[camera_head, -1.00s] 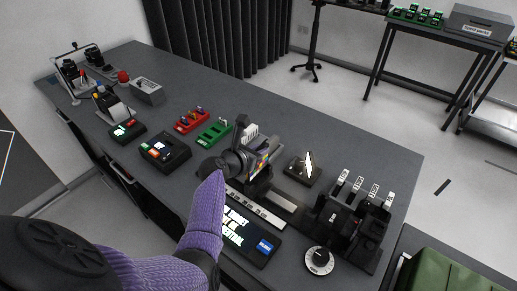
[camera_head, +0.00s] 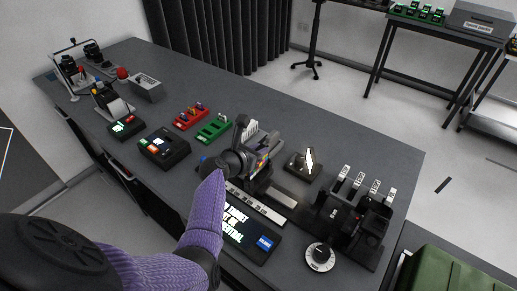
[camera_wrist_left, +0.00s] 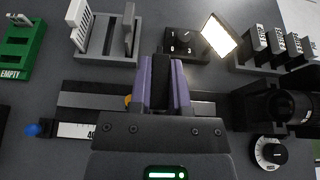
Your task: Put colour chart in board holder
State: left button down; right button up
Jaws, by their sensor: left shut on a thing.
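The colour chart (camera_head: 262,162), a small board with coloured patches, shows in the head view just right of my left gripper (camera_head: 247,153). In the left wrist view, my left gripper (camera_wrist_left: 163,82) is shut on a thin dark board seen nearly edge-on between its purple-sided fingers. The chart's lower edge is hidden there. A grey holder (camera_wrist_left: 108,58) with upright plates, which looks like the board holder, lies beyond the fingers to the left. The gripper is above a dark rail and apart from this holder in the picture. My right gripper is not in view.
A lit lamp panel (camera_wrist_left: 219,38) and a row of switches (camera_head: 366,190) stand to the right. A dial (camera_head: 320,257) and a text screen (camera_head: 245,230) lie at the near edge. Green (camera_head: 213,128) and red (camera_head: 191,117) racks stand left.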

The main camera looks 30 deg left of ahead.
pick_arm(q)
jog(key=shift+f+b, duration=0.85)
jog(key=shift+f, duration=0.4)
jog(key=shift+c, duration=2.4)
grip_release()
jog(key=p+v, duration=0.4)
jog(key=v, duration=0.6)
